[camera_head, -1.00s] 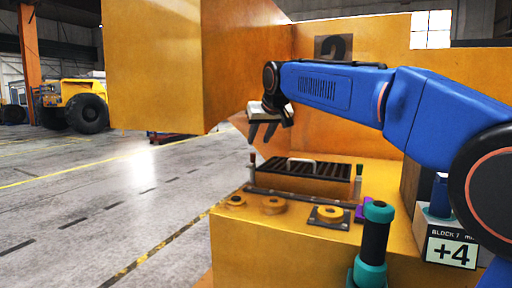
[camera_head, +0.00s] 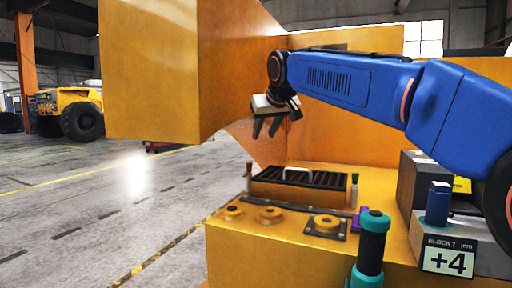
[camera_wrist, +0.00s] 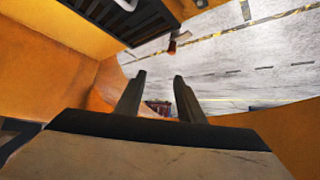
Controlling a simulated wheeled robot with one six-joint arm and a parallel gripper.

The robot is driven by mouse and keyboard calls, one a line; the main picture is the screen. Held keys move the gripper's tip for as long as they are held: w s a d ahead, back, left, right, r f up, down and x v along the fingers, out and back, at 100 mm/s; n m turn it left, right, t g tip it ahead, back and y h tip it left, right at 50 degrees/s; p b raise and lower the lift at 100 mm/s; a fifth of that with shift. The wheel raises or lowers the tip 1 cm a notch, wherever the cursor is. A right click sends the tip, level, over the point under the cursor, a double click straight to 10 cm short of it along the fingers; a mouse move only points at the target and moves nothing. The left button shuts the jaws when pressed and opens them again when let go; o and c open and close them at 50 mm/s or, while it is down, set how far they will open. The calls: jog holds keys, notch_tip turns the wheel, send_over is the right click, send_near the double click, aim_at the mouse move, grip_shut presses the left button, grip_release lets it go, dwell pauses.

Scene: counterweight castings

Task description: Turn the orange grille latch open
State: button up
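The black-slatted grille (camera_head: 318,180) lies in an orange frame on the orange casting, with a pale handle on top. A small upright latch (camera_head: 249,171) with a reddish top stands at its left end. In the wrist view a small reddish-orange piece (camera_wrist: 173,46), probably the left latch, shows beyond the fingers near the grille corner (camera_wrist: 118,18). My gripper (camera_head: 265,133) hangs above and behind the grille, apart from both latches. Its fingers are spread and empty in the wrist view (camera_wrist: 160,76).
Round orange knobs (camera_head: 269,214) and a teal-and-black post (camera_head: 371,247) stand on the front ledge. A tall orange wall (camera_head: 155,75) rises at left. Open floor (camera_head: 90,200) lies left of the casting.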

jog(key=w+d+r+n+t, duration=0.95)
jog(key=w+r+n, duration=0.25)
jog(key=n, duration=0.3)
jog(key=s+a+f+n+g+y, duration=0.1)
jog(key=s+a+n+g+y, duration=0.1)
jog(key=n+y, duration=0.65)
jog(key=n+g, duration=1)
jog(key=n, duration=0.9)
send_near(249, 164)
jog(key=shift+t, duration=0.25)
jog(key=x, duration=1)
jog(key=shift+w+a+f, duration=0.15)
jog(key=shift+w, duration=0.25)
grip_shut()
